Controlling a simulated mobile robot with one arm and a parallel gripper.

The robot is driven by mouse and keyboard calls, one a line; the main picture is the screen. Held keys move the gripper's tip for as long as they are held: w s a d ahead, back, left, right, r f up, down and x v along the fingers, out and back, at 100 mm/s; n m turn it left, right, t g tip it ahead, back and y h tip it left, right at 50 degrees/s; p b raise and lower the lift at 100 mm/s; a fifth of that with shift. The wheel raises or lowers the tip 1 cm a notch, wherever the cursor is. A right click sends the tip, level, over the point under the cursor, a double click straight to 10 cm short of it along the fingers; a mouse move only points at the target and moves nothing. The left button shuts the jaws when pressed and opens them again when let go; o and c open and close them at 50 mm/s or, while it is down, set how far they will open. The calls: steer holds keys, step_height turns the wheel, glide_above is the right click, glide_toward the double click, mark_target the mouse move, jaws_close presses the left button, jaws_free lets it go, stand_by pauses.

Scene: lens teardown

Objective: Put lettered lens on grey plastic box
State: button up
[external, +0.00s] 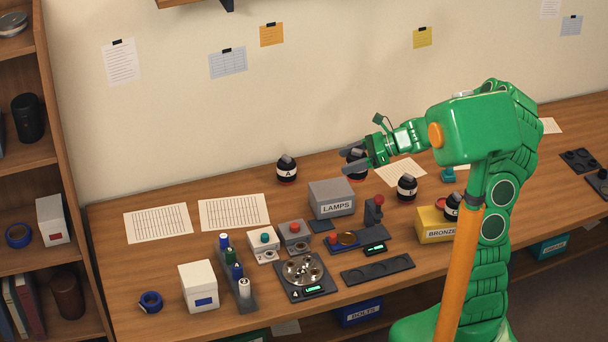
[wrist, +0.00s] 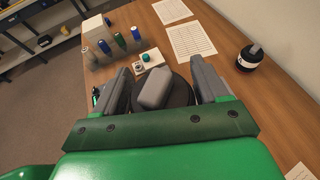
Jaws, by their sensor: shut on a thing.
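My gripper (external: 352,161) is shut on a black lens (external: 358,166) with a grey knob on top. It holds this lens near the back of the table, beyond the grey plastic box. The held lens (wrist: 178,92) shows between both fingers in the wrist view (wrist: 162,72); its letter is hidden. The grey plastic box (external: 331,198), labelled LAMPS, has a bare top. A black lens marked A (external: 286,170) stands left of the gripper, and also shows in the wrist view (wrist: 250,59). Another lettered lens (external: 407,187) stands to the right. One more (external: 453,206) is at the yellow box.
The yellow box (external: 434,225) is labelled BRONZE. Paper sheets (external: 234,212) lie at the back left.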

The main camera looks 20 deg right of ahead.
steer(key=w+a+f, duration=0.2)
steer(key=w+f, duration=0.6)
steer(key=w, duration=0.3)
steer(key=shift+w+a+f, duration=0.2)
steer(key=shift+f, duration=0.05)
steer(key=shift+w+f, duration=0.25)
steer(key=shift+f, duration=1.55)
steer(key=shift+s+f, duration=0.1)
steer(key=shift+f, duration=0.25)
steer(key=shift+f, duration=0.4)
jaws_close()
steer(key=o, duration=1.5)
jaws_free()
steer(key=shift+c, duration=0.2)
steer(key=shift+o, duration=0.3)
steer(key=shift+r, duration=0.15)
